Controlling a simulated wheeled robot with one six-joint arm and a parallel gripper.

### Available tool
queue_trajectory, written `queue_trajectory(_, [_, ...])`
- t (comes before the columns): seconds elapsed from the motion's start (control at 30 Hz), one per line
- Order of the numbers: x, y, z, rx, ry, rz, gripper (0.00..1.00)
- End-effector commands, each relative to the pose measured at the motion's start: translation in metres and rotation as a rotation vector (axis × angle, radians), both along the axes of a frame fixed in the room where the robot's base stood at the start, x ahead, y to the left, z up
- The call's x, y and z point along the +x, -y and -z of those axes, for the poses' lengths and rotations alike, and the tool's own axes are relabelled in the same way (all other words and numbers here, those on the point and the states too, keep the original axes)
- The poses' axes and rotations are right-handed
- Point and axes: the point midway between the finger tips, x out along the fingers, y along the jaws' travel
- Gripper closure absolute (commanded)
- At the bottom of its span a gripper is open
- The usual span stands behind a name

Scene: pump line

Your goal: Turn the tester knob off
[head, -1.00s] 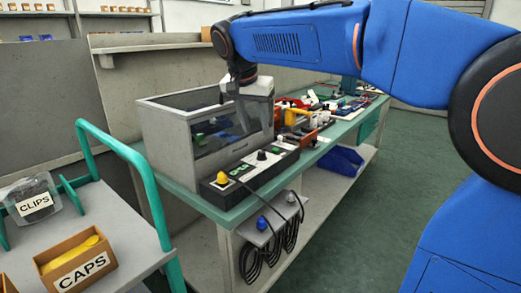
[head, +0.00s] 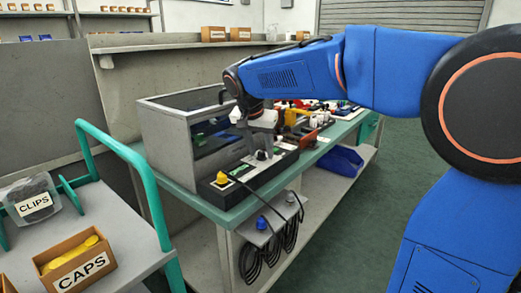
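The tester is a grey box with a dark see-through front (head: 178,150) on the green bench. A black control strip (head: 232,183) runs along its front, with a yellow knob or button (head: 221,178), a green marking (head: 241,170) and a dark knob with a light mark (head: 262,155). My gripper (head: 260,148) points down right at the dark knob. Its fingertips are small and partly merge with the knob, so I cannot tell whether they touch it or how far apart they are. The knob's setting is too small to read.
A cart with a green handle (head: 153,190), a CLIPS bin (head: 35,200) and a CAPS box (head: 76,262) stands at left. Black cables (head: 270,250) hang at the bench front. Tools crowd the bench behind my gripper. Floor at right is clear.

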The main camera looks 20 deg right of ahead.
Motion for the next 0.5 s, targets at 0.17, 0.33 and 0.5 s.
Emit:
queue_trajectory(0.17, [0.0000,-0.0001,-0.0002,0.000,0.000,0.000,0.89])
queue_trajectory(0.33, [0.0000,-0.0001,-0.0003,0.000,0.000,-0.001,1.00])
queue_trajectory(0.5, [-0.0001,0.0000,-0.0004,0.001,0.001,-0.019,1.00])
